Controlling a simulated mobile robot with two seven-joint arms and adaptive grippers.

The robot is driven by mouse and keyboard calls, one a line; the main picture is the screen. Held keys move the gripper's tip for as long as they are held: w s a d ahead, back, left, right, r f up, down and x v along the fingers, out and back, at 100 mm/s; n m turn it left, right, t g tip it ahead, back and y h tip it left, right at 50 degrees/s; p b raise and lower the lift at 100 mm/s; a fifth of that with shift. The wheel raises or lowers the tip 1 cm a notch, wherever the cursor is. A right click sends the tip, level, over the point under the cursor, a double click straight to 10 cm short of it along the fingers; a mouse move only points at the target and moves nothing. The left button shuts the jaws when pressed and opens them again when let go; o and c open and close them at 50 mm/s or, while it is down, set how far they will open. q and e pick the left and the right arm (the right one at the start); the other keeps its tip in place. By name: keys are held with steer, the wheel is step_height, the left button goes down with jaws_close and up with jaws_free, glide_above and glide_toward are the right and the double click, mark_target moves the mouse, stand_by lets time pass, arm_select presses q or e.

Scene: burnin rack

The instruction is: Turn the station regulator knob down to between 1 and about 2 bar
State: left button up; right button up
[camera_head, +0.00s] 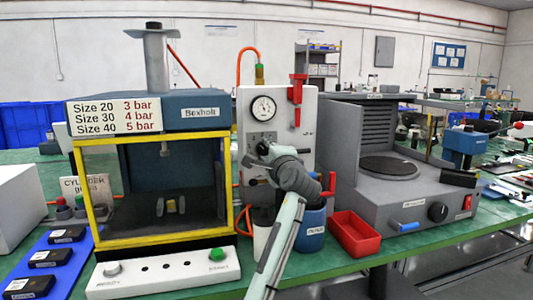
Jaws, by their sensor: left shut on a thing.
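The white station panel (303,148) stands at the centre, with a round dial gauge (263,108) near its top. The gauge needle is too small to read surely. My left gripper (257,157) is at the panel below the gauge, its arm reaching up from the bottom. It is shut on the regulator knob, which the gripper mostly hides. My right gripper is not in view.
A red lever (297,92) is on the panel's right side. A yellow-framed press (148,238) stands left. A blue cup (313,222), a red bin (356,234) and a grey machine (345,170) stand right. Orange hoses run along the panel's left side.

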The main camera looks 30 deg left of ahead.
arm_select(q)
steer(key=shift+f+n, duration=0.1)
steer(key=shift+n, duration=0.7)
steer(key=shift+n+b, duration=0.3)
steer(key=shift+n, duration=0.8)
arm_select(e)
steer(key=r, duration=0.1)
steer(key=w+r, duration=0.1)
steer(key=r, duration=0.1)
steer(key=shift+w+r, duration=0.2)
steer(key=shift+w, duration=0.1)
arm_select(q)
steer(key=o, duration=1.1)
steer(key=shift+o, duration=0.3)
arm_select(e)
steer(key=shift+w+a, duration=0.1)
